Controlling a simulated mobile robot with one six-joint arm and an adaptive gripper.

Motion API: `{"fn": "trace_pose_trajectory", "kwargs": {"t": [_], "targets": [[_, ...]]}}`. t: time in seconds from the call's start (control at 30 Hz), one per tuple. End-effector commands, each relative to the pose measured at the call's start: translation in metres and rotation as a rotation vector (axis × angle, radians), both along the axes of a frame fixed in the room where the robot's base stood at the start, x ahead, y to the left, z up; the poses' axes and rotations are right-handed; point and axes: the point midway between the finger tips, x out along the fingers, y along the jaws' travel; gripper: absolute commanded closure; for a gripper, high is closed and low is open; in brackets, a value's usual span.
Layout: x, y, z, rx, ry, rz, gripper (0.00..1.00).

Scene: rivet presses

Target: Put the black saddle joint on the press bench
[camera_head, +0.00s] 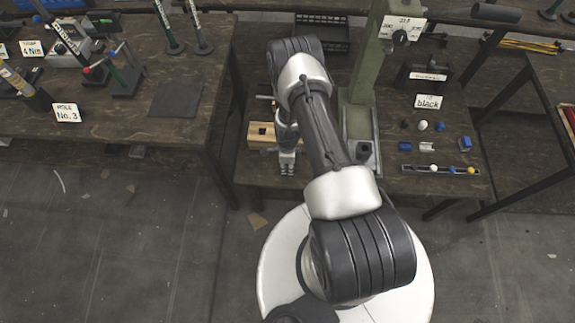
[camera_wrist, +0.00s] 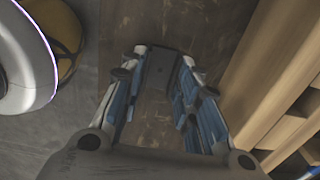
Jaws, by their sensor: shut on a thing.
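My gripper (camera_head: 287,168) is over the front edge area of the press bench (camera_head: 260,178), just right of a light wooden block. In the wrist view its two fingers are parted around a small dark piece, which looks like the black saddle joint (camera_wrist: 160,70). The piece sits between the fingertips, with the brown bench top behind it. In the head view the held piece is too small to make out. Whether it touches the bench I cannot tell.
The wooden block (camera_head: 261,135) stands close beside my gripper. The green press column (camera_head: 362,75) rises to the right. Right of it are a "black" sign (camera_head: 428,102), several small black, white and blue parts, and a rail (camera_head: 430,169) in front. Another bench (camera_head: 190,105) stands left.

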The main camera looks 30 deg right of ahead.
Motion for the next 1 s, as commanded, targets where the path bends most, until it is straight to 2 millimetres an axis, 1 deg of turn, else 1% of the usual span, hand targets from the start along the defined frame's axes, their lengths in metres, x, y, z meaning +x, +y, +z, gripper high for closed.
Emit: {"fn": "trace_pose_trajectory", "kwargs": {"t": [0.1,0.23,0.27,0.57,0.87,0.97,1.0], "targets": [[0.0,0.0,0.001,0.0,0.0,0.0,0.87],[0.0,0.0,-0.004,0.0,0.0,0.0,0.87],[0.0,0.0,-0.004,0.0,0.0,0.0,0.7],[0.0,0.0,-0.002,0.0,0.0,0.0,0.51],[0.0,0.0,-0.002,0.0,0.0,0.0,0.51],[0.0,0.0,0.003,0.0,0.0,0.0,0.51],[0.001,0.0,0.009,-0.001,-0.001,0.0,0.51]]}}
